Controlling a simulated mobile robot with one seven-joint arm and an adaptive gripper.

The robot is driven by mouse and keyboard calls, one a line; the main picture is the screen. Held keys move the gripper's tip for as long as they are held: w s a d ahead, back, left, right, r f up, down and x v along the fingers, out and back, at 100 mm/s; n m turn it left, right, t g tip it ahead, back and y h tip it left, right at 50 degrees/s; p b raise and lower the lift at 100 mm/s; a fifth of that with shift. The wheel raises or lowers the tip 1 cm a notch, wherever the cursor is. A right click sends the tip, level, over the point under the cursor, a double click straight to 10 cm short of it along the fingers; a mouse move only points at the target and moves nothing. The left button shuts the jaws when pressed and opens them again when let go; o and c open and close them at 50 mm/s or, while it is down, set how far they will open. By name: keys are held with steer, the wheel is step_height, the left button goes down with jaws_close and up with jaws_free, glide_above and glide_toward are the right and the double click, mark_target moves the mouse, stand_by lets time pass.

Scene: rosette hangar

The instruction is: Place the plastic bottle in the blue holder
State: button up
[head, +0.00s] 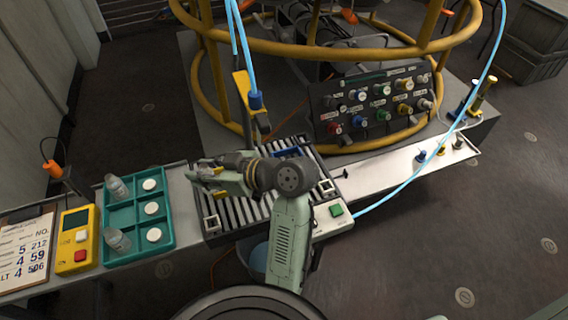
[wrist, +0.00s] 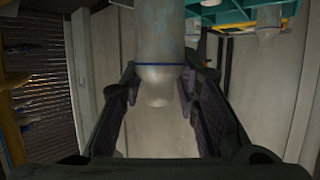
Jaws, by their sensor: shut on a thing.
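My gripper (head: 207,178) is above the left part of the slatted rack. In the wrist view my gripper (wrist: 160,90) is shut on a clear plastic bottle (wrist: 160,45) with a thin blue line around it; its rounded end shows between the fingers. The bottle is hard to make out in the head view. A small blue piece (head: 287,153) on the far side of the rack, partly hidden by my arm, may be the blue holder; I cannot tell for sure.
A teal tray (head: 138,167) left of the rack holds two clear bottles (head: 117,187) and several white discs (head: 152,208). A yellow device (head: 76,240) and clipboard (head: 25,255) lie further left. The slatted rack (head: 238,215) has corner brackets. A yellow tubular frame (head: 213,95) and control panel (head: 375,105) stand behind.

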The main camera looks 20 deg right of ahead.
steer(key=s+d+f+m+t+h, duration=0.15)
steer(key=s+d+m+h, duration=0.3)
steer(key=d, duration=0.65)
steer(key=s+d+m+t+h, duration=0.35)
steer(key=s+d, duration=0.25)
steer(key=d, duration=0.4)
steer(key=shift+w+d+f, duration=0.3)
steer(key=shift+w+f, duration=0.5)
steer(key=shift+w, duration=1.9)
steer(key=shift+w+d+f, duration=0.25)
steer(key=shift+w+f, duration=0.6)
steer(key=shift+w, duration=1.8)
steer(key=shift+w+d+f, duration=0.3)
steer(key=shift+w+f, duration=0.5)
steer(key=shift+w, duration=1.9)
steer(key=shift+f, duration=0.1)
steer(key=o, duration=0.8)
